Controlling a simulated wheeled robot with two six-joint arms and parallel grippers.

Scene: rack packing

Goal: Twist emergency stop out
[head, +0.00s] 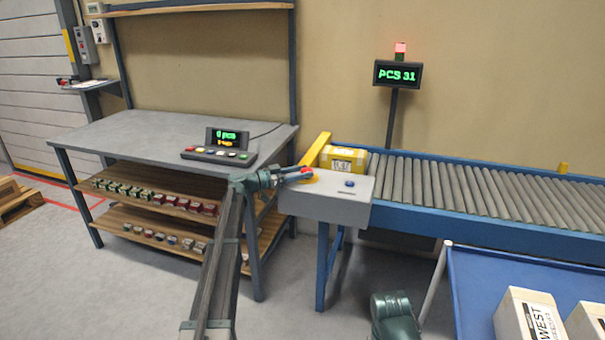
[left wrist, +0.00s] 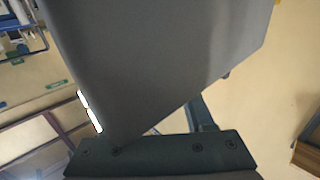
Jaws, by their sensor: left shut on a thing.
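The emergency stop (head: 308,170) is a small red button above a yellow disc (head: 313,179), on the left of a grey control box (head: 330,206). My left gripper (head: 301,174) reaches in from the left and is shut on the red button. Its fingers hide part of the button. In the left wrist view a large dark grey shape fills the middle, and the button cannot be made out there.
A blue button (head: 349,183) sits on the same box. A grey workbench (head: 130,135) with a keypad (head: 218,155) stands left. A signal lamp (head: 400,48) shows red above a display reading "PCS 31" (head: 397,74).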

